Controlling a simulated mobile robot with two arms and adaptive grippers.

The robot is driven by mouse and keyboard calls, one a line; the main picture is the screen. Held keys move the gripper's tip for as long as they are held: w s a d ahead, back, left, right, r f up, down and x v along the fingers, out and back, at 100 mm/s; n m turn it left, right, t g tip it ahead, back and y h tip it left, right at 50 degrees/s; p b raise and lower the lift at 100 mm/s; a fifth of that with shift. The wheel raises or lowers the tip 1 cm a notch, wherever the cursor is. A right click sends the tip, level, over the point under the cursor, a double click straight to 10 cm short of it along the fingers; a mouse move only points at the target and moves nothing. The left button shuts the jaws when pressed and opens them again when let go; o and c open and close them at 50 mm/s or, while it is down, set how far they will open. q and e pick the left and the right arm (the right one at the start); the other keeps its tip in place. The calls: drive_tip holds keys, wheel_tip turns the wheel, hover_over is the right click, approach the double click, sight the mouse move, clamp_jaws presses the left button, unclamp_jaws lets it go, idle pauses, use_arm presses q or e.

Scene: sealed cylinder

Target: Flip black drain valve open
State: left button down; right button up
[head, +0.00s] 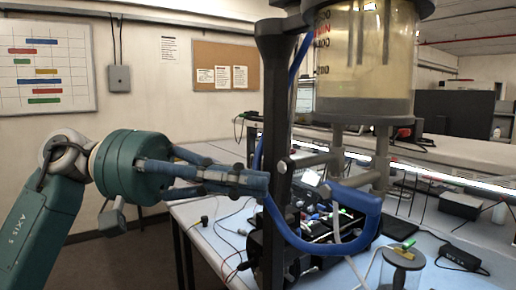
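A clear cylinder (366,55) of yellowish liquid hangs in dark end caps on a black post (272,120) at the upper right. Grey pipe fittings (381,165) come down from its base. The tips are at the post's left edge, left of and below the side piece. I see nothing held. My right gripper is not in view.
A blue hose (290,232) loops under the fittings to a blue curved part (358,200). Cables and equipment crowd the table (210,212). A small round-topped stand (404,258) is at lower right. The space above my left arm is free.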

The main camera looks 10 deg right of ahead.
use_arm(q)
drive_tip(key=v, duration=1.1)
drive_tip(key=shift+s, duration=0.15)
